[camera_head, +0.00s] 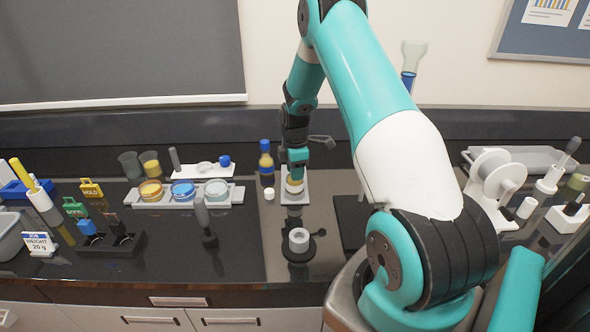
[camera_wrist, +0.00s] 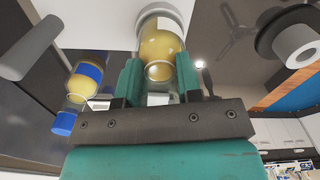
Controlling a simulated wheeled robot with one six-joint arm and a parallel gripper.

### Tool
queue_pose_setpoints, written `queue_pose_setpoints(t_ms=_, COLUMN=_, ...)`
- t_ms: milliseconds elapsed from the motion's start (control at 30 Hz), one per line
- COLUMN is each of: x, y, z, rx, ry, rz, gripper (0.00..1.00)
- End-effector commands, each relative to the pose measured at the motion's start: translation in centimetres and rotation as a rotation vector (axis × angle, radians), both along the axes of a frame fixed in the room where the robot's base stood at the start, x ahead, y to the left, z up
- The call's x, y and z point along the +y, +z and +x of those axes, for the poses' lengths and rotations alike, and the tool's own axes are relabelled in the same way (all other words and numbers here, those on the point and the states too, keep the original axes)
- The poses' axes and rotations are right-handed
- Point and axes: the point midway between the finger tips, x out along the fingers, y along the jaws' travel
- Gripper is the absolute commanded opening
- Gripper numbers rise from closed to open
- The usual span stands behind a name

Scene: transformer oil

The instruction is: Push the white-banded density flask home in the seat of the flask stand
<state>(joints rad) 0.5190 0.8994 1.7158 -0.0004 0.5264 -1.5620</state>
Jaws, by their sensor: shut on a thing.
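The white-banded density flask (camera_wrist: 160,45) holds yellow oil and sits between the teal fingers of my gripper (camera_wrist: 160,75) in the wrist view. My gripper is shut on it. In the head view, my gripper (camera_head: 297,165) points down over the flask stand (camera_head: 295,199), a white plate on the counter, and only a little of the flask (camera_head: 294,187) shows below the fingers. In the wrist view, the flask's far end lies at the pale round seat of the stand (camera_wrist: 182,14). I cannot tell how deep it sits.
A blue-banded flask (camera_head: 266,160) stands just left of the stand, with a small white cap (camera_head: 269,193) near it. A tray of round dishes (camera_head: 183,193) lies further left. A dark round base with a white ring (camera_head: 299,240) stands in front.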

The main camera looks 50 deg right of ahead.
Motion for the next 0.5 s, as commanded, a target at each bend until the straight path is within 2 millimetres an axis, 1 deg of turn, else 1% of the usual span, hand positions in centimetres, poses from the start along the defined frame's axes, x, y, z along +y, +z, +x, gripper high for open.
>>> queue_pose_setpoints(t_ms=433, x=0.00, y=-1.22, z=0.01, rx=0.000, ry=0.000, rz=0.000, gripper=0.05)
queue_pose_setpoints(t_ms=467, x=-0.01, y=-1.19, z=0.02, rx=0.000, ry=0.000, rz=0.000, gripper=0.35)
queue_pose_setpoints(t_ms=500, x=-0.01, y=-1.12, z=0.02, rx=-0.001, ry=0.000, rz=-0.001, gripper=0.44)
